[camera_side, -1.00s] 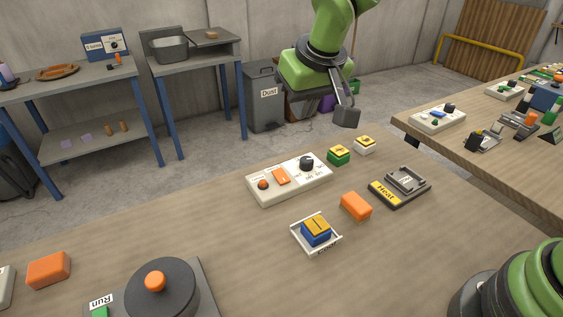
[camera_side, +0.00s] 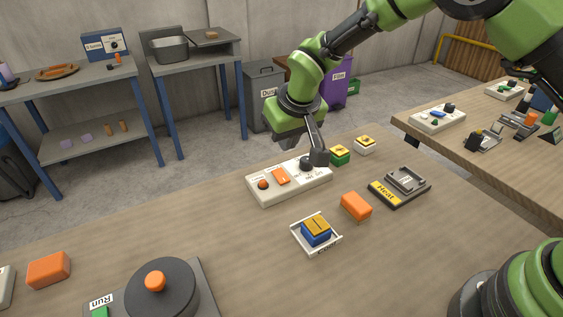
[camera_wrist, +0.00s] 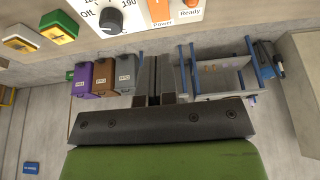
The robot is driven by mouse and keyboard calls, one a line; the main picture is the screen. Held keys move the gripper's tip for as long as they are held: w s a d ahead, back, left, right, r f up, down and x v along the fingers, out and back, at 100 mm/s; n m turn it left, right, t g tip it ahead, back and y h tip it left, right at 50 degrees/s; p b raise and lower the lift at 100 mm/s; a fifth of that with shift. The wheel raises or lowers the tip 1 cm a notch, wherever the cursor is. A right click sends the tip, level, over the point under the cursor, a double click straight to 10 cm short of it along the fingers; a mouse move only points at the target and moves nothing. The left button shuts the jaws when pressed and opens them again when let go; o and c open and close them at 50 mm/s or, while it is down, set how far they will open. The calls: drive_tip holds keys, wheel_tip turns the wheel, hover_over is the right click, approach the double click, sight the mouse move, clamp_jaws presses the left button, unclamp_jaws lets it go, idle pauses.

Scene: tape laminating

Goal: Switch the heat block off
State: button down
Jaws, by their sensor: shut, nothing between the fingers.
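The white control box (camera_side: 285,191) has an orange rocker switch (camera_side: 280,176), a round orange lamp (camera_side: 263,185) and a black knob (camera_side: 305,163). In the wrist view the rocker (camera_wrist: 160,11) is labelled Power, the lamp (camera_wrist: 191,3) Ready, and the knob (camera_wrist: 111,19) has a dial with Off and 190. The heat block (camera_side: 385,197), labelled Heat, carries a grey plate and sits to the right. My gripper (camera_side: 319,158) is shut and empty, at the box's right end beside the knob, partly covering it. Contact cannot be told. The shut fingers also show in the wrist view (camera_wrist: 153,62).
Green-and-yellow (camera_side: 340,155) and white-and-yellow (camera_side: 365,145) blocks stand right of the box. An orange block (camera_side: 356,206) and a tray (camera_side: 332,248) with a blue-and-yellow piece lie in front. A dark round device (camera_side: 160,290) is at front left. The table's left middle is clear.

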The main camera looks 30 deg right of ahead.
sight(283, 175)
drive_tip(key=x, duration=0.7)
drive_tip(key=shift+s+f, duration=0.25)
drive_tip(key=shift+f, duration=0.3)
drive_tip(key=shift+w+f, duration=0.4)
drive_tip(key=shift+f, duration=0.05)
drive_tip(key=shift+s, duration=0.1)
drive_tip(key=shift+s+f, duration=0.1)
drive_tip(key=shift+s, duration=0.8)
